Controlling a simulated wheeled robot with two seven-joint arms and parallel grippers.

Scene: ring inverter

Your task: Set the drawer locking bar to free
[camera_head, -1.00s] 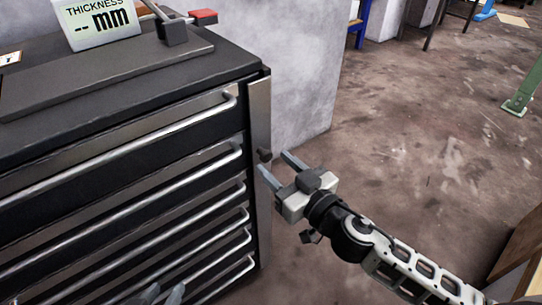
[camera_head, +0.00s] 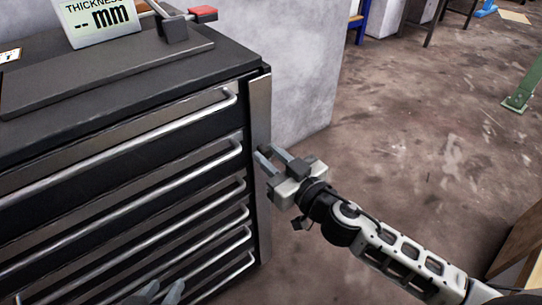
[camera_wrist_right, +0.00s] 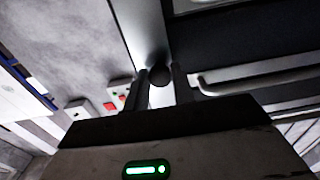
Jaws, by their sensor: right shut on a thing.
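The locking bar (camera_head: 261,112) is an upright metal strip along the right front edge of the drawer cabinet. It also shows in the right wrist view (camera_wrist_right: 140,30). Its dark round knob (camera_wrist_right: 160,76) sits between the fingers of my right gripper (camera_wrist_right: 160,87). In the head view my right gripper (camera_head: 271,152) reaches the bar from the right and is shut on the knob, mostly hiding it. My left gripper (camera_head: 163,292) shows only its fingertips at the bottom edge, apart and empty, in front of the lower drawers.
The cabinet's drawers have long metal handles (camera_head: 120,137), close left of the bar. A thickness display (camera_head: 100,22) and a device with a red part (camera_head: 203,13) stand on top. A pale wall block (camera_head: 305,75) is behind. The floor at right is open.

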